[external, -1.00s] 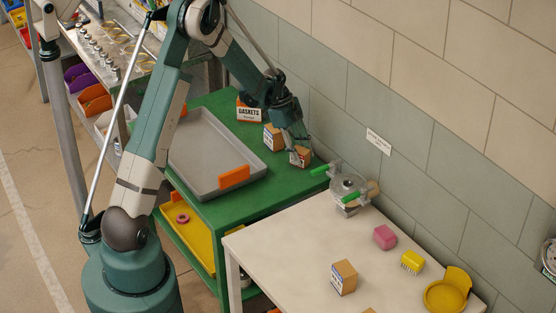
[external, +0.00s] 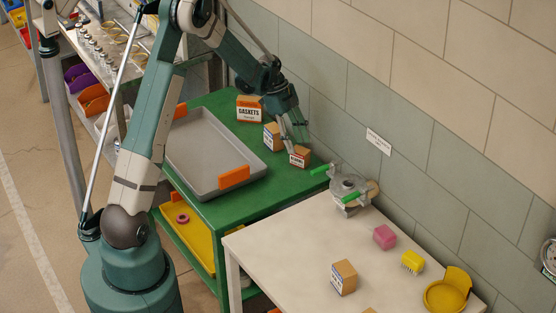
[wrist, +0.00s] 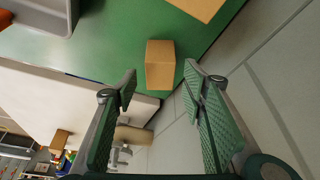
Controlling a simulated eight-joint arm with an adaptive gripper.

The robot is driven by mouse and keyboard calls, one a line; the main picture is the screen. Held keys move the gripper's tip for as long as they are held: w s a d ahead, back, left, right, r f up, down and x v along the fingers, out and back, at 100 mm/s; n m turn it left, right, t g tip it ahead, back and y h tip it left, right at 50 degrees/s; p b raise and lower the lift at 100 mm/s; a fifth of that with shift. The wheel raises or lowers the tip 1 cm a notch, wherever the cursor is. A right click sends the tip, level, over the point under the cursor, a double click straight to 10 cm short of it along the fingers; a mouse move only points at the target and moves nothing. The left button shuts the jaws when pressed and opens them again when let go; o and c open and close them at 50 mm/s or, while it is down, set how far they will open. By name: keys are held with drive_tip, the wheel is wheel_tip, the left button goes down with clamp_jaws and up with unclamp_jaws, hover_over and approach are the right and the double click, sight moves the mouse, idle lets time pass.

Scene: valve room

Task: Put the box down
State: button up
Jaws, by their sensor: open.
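A small brown box (external: 299,157) with a red and white label sits on the green cart top (external: 262,186), near its right back corner by the wall. In the wrist view this box (wrist: 160,65) lies beyond the fingertips, on the green surface, apart from both fingers. My gripper (external: 294,141) is open and empty, just above and behind the box. The wrist view shows its two green padded fingers (wrist: 160,85) spread wide with nothing between them.
Another small box (external: 272,137) stands close left of it, with a GASKETS box (external: 249,109) behind. A grey tray (external: 207,150) fills the cart's left. A valve (external: 350,187) and several items stand on the white table (external: 290,250); the wall is close behind.

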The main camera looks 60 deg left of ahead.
drive_tip(key=v, duration=0.7)
drive_tip(key=shift+p, duration=0.45)
idle(0.4)
drive_tip(key=s+d+r+n+t+y, duration=0.1)
drive_tip(key=s+d+r+n, duration=0.2)
drive_tip(key=s+d+r, duration=0.5)
drive_tip(key=s+d+r+n+t+y, duration=0.15)
drive_tip(key=s+d+r+n, duration=0.3)
drive_tip(key=d+r, duration=0.65)
drive_tip(key=s+d+r+n+t, duration=0.1)
drive_tip(key=s+d+n, duration=0.1)
drive_tip(key=s+d, duration=0.2)
drive_tip(key=s+d+r+n+t+y, duration=0.1)
drive_tip(key=s+d, duration=0.3)
drive_tip(key=s, duration=0.7)
drive_tip(key=s+d+r+n+t, duration=0.1)
drive_tip(key=s+d+n, duration=0.2)
drive_tip(key=s, duration=0.4)
drive_tip(key=shift+s+d, duration=0.2)
drive_tip(key=shift+d, duration=0.4)
